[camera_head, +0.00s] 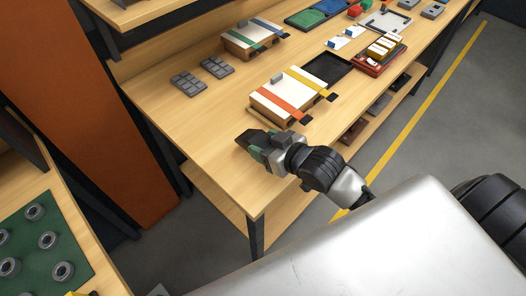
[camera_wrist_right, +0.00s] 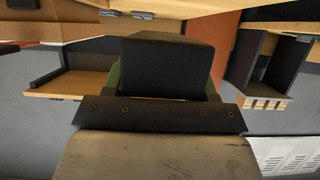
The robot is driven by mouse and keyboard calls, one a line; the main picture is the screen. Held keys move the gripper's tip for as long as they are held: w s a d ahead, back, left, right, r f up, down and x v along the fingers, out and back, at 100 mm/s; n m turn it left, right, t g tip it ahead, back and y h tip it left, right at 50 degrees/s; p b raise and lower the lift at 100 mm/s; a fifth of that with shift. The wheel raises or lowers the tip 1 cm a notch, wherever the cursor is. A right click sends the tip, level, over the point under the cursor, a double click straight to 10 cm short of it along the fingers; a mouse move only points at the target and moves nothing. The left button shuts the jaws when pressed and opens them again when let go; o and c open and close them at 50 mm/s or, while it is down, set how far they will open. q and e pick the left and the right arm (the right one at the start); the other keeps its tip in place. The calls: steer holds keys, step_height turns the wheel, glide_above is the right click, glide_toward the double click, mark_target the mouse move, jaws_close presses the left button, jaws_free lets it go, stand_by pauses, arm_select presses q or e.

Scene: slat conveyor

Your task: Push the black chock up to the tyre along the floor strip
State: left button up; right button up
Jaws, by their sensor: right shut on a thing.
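My right gripper (camera_head: 263,150) is over the near part of the wooden table (camera_head: 190,120), in front of the strapped box. It is shut on a black block, the chock (camera_head: 250,138), which sticks out past the fingertips to the left. In the right wrist view the black chock (camera_wrist_right: 165,62) fills the space between the fingers. Whether it touches the tabletop I cannot tell. I see no tyre that I can be sure of. A yellow strip (camera_head: 415,118) runs along the grey floor right of the table. My left gripper does not show.
A white-topped box (camera_head: 273,103) with orange and yellow straps stands just beyond the gripper. Grey pads (camera_head: 188,83), a second strapped box (camera_head: 236,42) and trays lie further back. A green board with grey rings (camera_head: 40,240) is at lower left. The table's near left is bare.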

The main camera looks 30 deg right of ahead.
steer(key=shift+w+a+f, duration=0.1)
steer(key=shift+w, duration=0.2)
steer(key=shift+f, duration=2.05)
steer(key=shift+f, duration=0.1)
steer(key=o, duration=1.1)
steer(key=shift+c, duration=0.2)
